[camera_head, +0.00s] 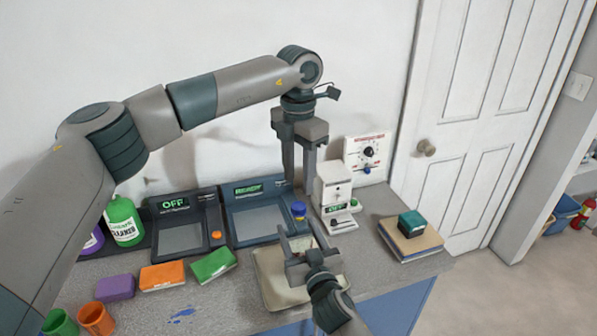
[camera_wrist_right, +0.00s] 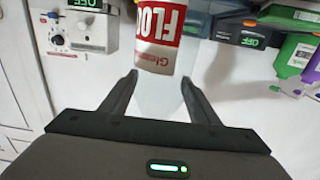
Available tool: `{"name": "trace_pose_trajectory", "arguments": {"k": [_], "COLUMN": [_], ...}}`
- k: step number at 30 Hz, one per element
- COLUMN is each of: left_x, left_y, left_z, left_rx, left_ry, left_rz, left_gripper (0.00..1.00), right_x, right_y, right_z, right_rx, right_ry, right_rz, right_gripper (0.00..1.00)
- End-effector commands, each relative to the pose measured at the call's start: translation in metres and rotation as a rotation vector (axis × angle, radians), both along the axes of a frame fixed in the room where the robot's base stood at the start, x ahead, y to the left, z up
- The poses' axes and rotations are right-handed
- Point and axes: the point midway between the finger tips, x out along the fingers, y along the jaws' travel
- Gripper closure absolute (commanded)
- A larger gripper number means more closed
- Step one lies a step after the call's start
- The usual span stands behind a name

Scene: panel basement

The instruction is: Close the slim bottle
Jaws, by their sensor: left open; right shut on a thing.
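The slim bottle (camera_wrist_right: 160,38) is pale and translucent with a red and white label. It stands between the fingers of my right gripper (camera_wrist_right: 160,92) in the right wrist view, its far end cut off by the top edge. In the head view the right gripper (camera_head: 300,240) is shut on it over the counter's front, but its body is hard to make out there. A small blue cap-like piece (camera_head: 298,209) shows just beyond these fingers; whether it sits on the bottle I cannot tell. My left gripper (camera_head: 299,180) is open and points down, just above and behind the blue piece in the picture.
A beige mat (camera_head: 268,290) lies below the right gripper. Two dark devices (camera_head: 180,238) with lit displays and a white machine (camera_head: 335,190) stand behind. Several coloured blocks (camera_head: 162,275) and a green cleaner bottle (camera_head: 123,222) are left. A teal box (camera_head: 411,223) sits right.

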Motion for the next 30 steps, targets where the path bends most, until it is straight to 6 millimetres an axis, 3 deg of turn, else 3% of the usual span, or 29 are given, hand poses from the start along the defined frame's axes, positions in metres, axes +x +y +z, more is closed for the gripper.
{"name": "trace_pose_trajectory", "arguments": {"k": [15, 21, 30], "left_x": [0.000, 0.000, 0.000], "left_y": [0.000, 0.000, 0.000], "left_z": [-0.060, -0.072, -0.072], "left_rx": [0.000, 0.000, 0.000], "left_ry": [0.001, 0.000, 0.000], "left_rz": [0.000, 0.000, 0.000], "left_gripper": [0.58, 0.58, 0.60], "right_x": [0.000, 0.000, 0.000], "right_y": [0.000, 0.000, 0.000], "right_z": [-0.001, -0.001, -0.001], "right_rx": [0.000, 0.000, 0.000], "right_ry": [0.001, 0.001, 0.001], "right_rz": [0.000, 0.000, 0.000], "right_gripper": [1.00, 1.00, 1.00]}}
